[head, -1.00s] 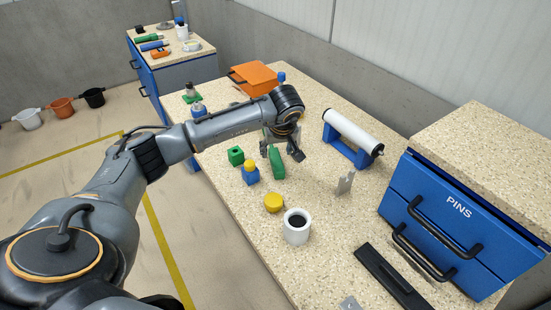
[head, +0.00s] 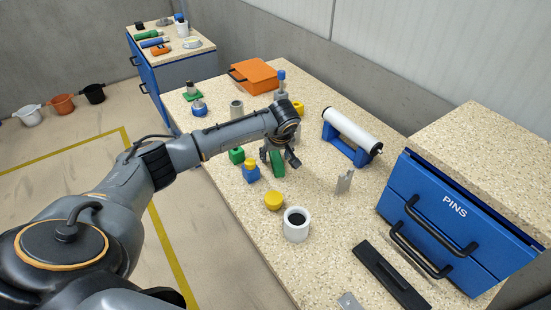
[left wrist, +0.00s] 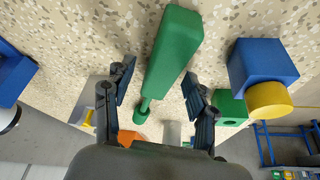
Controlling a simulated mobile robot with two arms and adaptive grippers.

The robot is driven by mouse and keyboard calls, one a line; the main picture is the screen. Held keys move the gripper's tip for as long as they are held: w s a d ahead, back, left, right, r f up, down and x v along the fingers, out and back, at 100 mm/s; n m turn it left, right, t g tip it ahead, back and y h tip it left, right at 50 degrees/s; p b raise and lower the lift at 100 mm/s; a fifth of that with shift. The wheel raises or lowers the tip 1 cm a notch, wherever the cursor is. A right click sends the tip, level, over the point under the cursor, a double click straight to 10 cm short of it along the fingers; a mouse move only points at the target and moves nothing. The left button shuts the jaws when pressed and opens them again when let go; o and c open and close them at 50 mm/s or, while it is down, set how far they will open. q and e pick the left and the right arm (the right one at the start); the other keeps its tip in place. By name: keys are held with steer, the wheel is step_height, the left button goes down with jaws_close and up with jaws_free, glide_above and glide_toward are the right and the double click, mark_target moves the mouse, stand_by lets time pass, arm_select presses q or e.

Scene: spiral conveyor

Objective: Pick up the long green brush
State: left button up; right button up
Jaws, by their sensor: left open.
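The long green brush (head: 277,163) lies on the speckled table; in the head view my gripper partly hides it. In the left wrist view the green brush (left wrist: 174,52) runs from the top middle down between my fingers, its thick part beyond the fingertips and its thin neck nearer the palm. My left gripper (head: 279,157) is open above the brush. In the left wrist view the gripper's fingers (left wrist: 157,85) stand one on each side of the brush, apart from it. My right gripper is not in view.
A blue block with a yellow knob (head: 251,172) and a green block (head: 237,155) stand close left of the brush. A white roller on a blue stand (head: 350,132) is to the right. A yellow disc (head: 273,201) and white cup (head: 296,224) are nearer. An orange case (head: 256,76) lies behind.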

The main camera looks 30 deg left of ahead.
arm_select(q)
steer(key=shift+f, duration=0.1)
steer(key=shift+c, duration=0.4)
jaws_close()
steer(key=shift+r, duration=0.45)
step_height(320, 180, up, 3)
steer(key=shift+b, duration=0.95)
steer(key=s+d+r+b, duration=0.1)
steer(key=s+r, duration=0.3)
steer(key=s, duration=0.3)
steer(key=s+d+r+b, duration=0.1)
steer(key=s+r+b, duration=0.1)
steer(key=s+r, duration=0.3)
steer(key=shift+s+r, duration=0.3)
steer(key=shift+s, duration=0.65)
